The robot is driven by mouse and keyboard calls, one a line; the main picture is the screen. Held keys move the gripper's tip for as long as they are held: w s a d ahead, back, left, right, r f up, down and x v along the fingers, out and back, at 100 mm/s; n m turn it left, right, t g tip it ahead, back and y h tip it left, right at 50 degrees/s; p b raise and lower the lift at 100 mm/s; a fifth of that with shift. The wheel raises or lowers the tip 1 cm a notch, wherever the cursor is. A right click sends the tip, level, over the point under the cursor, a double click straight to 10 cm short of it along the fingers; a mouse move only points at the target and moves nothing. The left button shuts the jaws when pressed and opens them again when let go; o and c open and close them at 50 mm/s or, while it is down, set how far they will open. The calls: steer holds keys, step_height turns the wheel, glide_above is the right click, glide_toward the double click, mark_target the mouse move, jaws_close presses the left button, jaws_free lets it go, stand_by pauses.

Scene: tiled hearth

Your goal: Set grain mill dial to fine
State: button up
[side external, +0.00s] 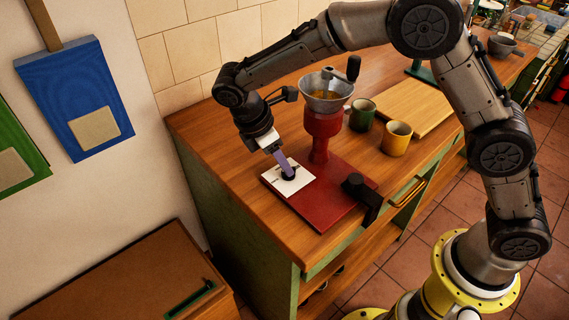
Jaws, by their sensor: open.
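The grain mill (322,128) stands on the wooden counter, with a red body, a metal hopper (325,93) holding grain and a dark crank knob at the top right. Its red base plate (322,205) carries a white square dial plate (277,182) at its left end, with a dark round knob (289,174) on it. My gripper (286,171) points down at the knob, with its purple-grey fingers right at it. The fingers hide part of the knob, and I cannot tell whether they touch it. The dial's markings and setting are too small to read.
A dark clamp (358,194) sits at the base's right end by the counter's front edge. A green mug (362,114), a yellow mug (396,138) and a wooden board (420,105) are behind to the right. The counter left of the mill is clear.

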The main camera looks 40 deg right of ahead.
steer(key=shift+x, duration=1.05)
jaws_close()
